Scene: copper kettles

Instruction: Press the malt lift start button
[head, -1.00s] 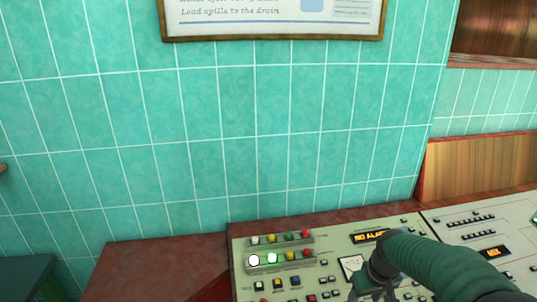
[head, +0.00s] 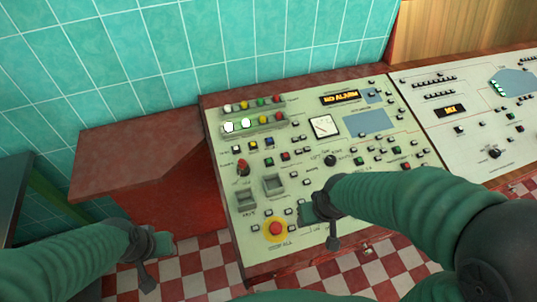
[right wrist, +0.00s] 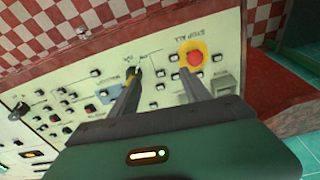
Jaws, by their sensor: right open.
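The sloped cream control panel (head: 215,150) carries many small buttons with labels too small to read surely. I cannot tell which button is malt lift start. My right gripper (head: 330,232) hangs over the panel's lower part, right of the red STOP ALL button (head: 277,229) on its yellow base. In the right wrist view my right gripper (right wrist: 162,74) is open and empty, fingers pointing at the panel. One fingertip overlaps a small yellow spot, the other lies near the STOP ALL button (right wrist: 194,59). My left gripper (head: 150,262) is left of the panel, its jaws unclear.
A red-brown counter (head: 130,165) stands left of the panel. A second panel (head: 470,140) adjoins on the right. A dark amber display (head: 340,97) reads NO ALARM. Lit white lamps (head: 238,126) show at the upper left. Red and white checked floor (head: 200,265) lies in front.

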